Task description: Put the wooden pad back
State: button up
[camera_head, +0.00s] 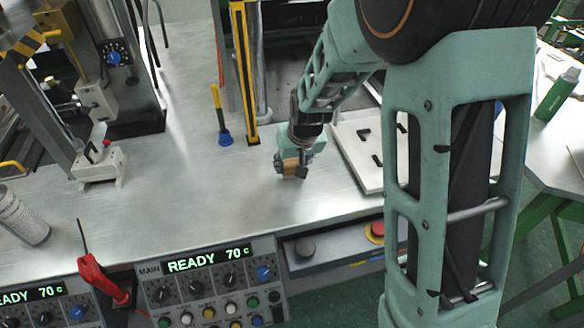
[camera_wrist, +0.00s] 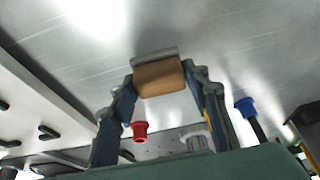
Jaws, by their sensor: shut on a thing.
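The wooden pad (camera_wrist: 158,78) is a small orange-brown block with rounded edges. It sits between the two fingertips of my gripper (camera_wrist: 160,82) in the wrist view, with a thin grey strip along its far side. In the head view the pad (camera_head: 290,167) shows at the tip of my gripper (camera_head: 293,165), over the bare metal table. My gripper is shut on it. I cannot tell whether the pad touches the table.
A blue-based tool with a yellow handle (camera_head: 224,137) stands behind left, near a yellow-black post (camera_head: 243,75). The control panel (camera_head: 208,285) is in front. The metal table (camera_head: 190,185) is clear left of my gripper.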

jog(key=shift+f+b, duration=0.4)
jog(key=shift+f, duration=0.75)
jog(key=shift+f, duration=0.15)
jog(key=o, duration=1.5)
jog(key=shift+c, duration=0.2)
jog(key=shift+s+r, duration=0.1)
jog(key=shift+r, duration=0.3)
jog(key=v, duration=1.1)
jog(key=shift+s+r+p, duration=0.2)
jog(key=shift+p, duration=0.2)
jog(key=shift+d, duration=0.15)
